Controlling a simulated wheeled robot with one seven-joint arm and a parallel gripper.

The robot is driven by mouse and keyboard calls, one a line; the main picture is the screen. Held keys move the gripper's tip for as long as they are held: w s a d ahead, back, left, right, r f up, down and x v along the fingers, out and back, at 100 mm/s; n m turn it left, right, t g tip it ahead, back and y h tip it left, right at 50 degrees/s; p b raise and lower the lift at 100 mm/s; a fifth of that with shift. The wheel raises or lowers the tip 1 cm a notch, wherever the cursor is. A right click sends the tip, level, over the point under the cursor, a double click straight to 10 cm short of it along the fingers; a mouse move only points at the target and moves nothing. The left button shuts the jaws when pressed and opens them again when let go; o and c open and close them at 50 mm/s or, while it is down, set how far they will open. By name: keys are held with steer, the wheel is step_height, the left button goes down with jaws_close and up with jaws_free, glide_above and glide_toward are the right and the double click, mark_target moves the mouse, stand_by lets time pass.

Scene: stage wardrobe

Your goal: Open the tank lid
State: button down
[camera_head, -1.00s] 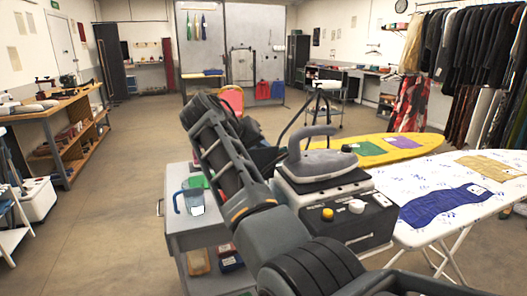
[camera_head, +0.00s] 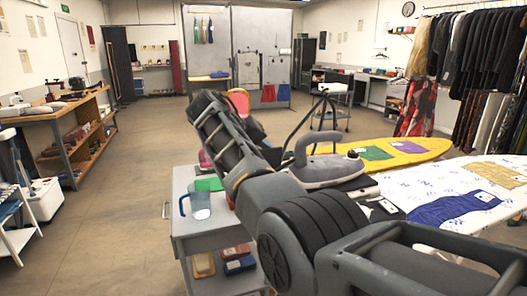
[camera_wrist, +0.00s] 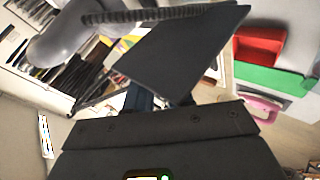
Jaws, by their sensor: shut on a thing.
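The steam station stands on the grey cart, mostly hidden behind my arm in the head view. A dark edge of the station (camera_head: 385,208) shows, and the grey iron (camera_head: 330,168) rests above it. In the wrist view a dark flat panel, seemingly the tank lid (camera_wrist: 180,50), lies tilted just beyond my gripper (camera_wrist: 160,97). The fingers are shut at its near edge; the grip itself is partly hidden by the gripper body. The iron (camera_wrist: 65,40) and its ribbed hose show at upper left.
A blue jug (camera_head: 198,206) stands on the grey cart's top (camera_head: 190,227), left of my arm. Red and blue boxes lie on its lower shelf. The yellow board (camera_head: 420,150) and white patterned board (camera_head: 415,185) are close on the right. Open floor lies left.

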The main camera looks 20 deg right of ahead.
steer(key=c, duration=1.1)
jaws_free()
steer(key=shift+f, duration=0.1)
steer(key=b+v, duration=0.1)
steer(key=v, duration=0.6)
steer(key=shift+a+r, duration=0.25)
steer(key=shift+a, duration=0.05)
steer(key=shift+s+a, duration=0.15)
